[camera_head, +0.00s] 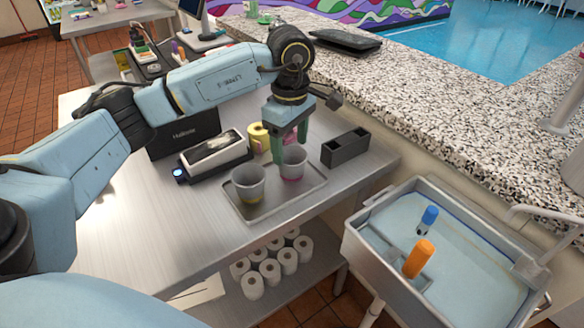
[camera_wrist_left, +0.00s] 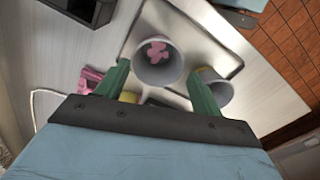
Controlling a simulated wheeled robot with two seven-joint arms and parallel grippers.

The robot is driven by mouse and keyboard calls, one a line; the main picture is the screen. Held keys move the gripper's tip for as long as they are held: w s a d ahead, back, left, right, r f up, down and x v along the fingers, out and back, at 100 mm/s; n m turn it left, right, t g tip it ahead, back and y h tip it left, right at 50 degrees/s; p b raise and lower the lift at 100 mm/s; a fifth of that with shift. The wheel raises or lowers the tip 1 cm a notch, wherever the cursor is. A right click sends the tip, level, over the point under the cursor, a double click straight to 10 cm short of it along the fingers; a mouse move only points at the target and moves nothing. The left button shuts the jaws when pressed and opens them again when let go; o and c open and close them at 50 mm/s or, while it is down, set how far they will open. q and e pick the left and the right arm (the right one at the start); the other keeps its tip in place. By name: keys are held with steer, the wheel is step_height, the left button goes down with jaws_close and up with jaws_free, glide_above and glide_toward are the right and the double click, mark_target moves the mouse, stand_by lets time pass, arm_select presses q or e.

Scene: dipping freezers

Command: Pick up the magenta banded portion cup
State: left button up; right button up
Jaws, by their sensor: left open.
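The magenta banded portion cup (camera_head: 293,164) is a grey cup with a magenta band low on its side. It stands upright on a metal tray (camera_head: 314,190). A similar cup with a yellow band (camera_head: 248,186) stands to its left. My left gripper (camera_head: 288,148) points down with open green fingers at the magenta banded cup. In the left wrist view the cup (camera_wrist_left: 159,61), with pink pieces inside, shows between and just beyond the fingertips (camera_wrist_left: 157,76). Whether a finger touches it I cannot tell. My right gripper is not in view.
A dark two-slot holder (camera_head: 346,147) stands right of the tray. A grey device (camera_head: 214,153) and a yellow container (camera_head: 258,137) stand behind it. A basin (camera_head: 357,250) with blue and orange bottles is at the right. The table's front left is clear.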

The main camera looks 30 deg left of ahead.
mark_target(292, 162)
arm_select(q)
steer(key=shift+w+f, duration=0.2)
steer(key=shift+f, duration=2.75)
steer(key=c, duration=0.7)
